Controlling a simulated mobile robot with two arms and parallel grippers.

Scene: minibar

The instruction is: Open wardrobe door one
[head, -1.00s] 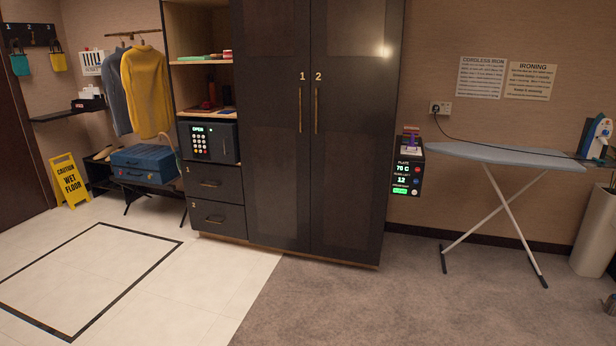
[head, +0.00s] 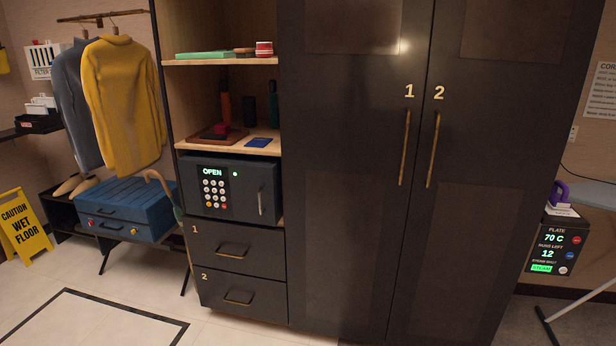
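The dark wardrobe stands in front of me with two tall doors, both shut. Door one (head: 345,185) is the left one, marked with a gold 1 near its top right. Its long vertical brass handle (head: 405,148) sits near its right edge. Door two (head: 470,190) is on the right, marked 2, with its own brass handle (head: 433,150) close beside the first across the seam. Neither of my grippers shows in the head view.
Left of door one are open shelves (head: 222,62), a safe (head: 230,190) reading OPEN, and two shut drawers (head: 232,250). A blue suitcase (head: 125,208) and a yellow wet-floor sign (head: 22,227) stand further left. A plate control panel (head: 555,248) is at right. Tiled floor shows at lower left.

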